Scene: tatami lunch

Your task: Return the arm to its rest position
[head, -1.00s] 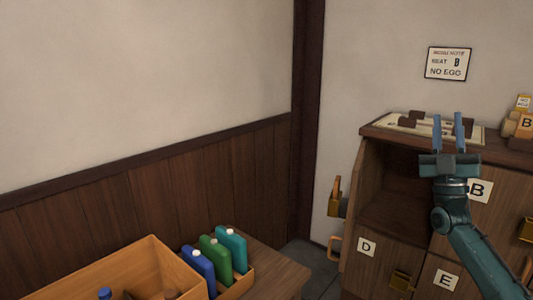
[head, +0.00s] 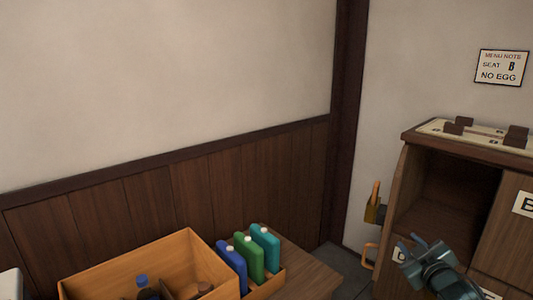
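My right gripper (head: 412,247) is at the lower right, in front of the wooden cabinet (head: 408,185) and below its open compartment. It points up and left, its two blue fingers foreshortened but apart, with nothing seen between them. It partly hides the label on the lower left door. My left gripper is not in view.
Dark blocks (head: 515,135) sit on a board on the cabinet top. A wooden box (head: 75,289) and blue, green and teal bottles (head: 249,258) are at lower left. A menu note (head: 501,68) hangs on the wall.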

